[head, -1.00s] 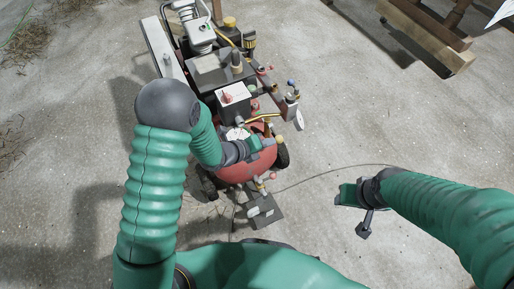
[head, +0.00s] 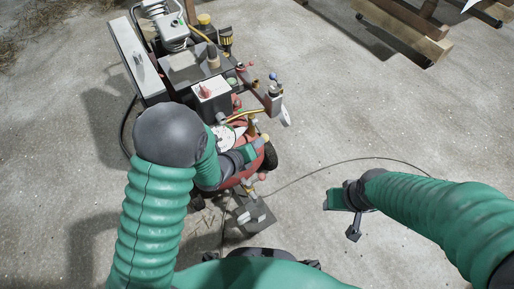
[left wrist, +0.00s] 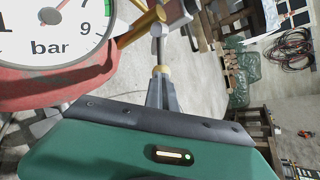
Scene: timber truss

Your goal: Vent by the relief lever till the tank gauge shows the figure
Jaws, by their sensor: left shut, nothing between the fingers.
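In the head view the dial (head: 226,137) is partly hidden by my left arm. The red tank (left wrist: 40,88) lies below it. My left gripper (left wrist: 160,75) is shut and empty, its tips close to a yellow-tipped rod; I cannot tell whether they touch or whether this is the relief lever. My right gripper (head: 338,203) is over bare floor, its jaws unclear.
The compressor's black box (head: 200,70) and pipework stand beyond the tank. A grey pedal-like block (head: 253,214) lies in front of it. A thin cable (head: 330,168) curves across the floor. Timber trestles (head: 415,35) stand at the upper right.

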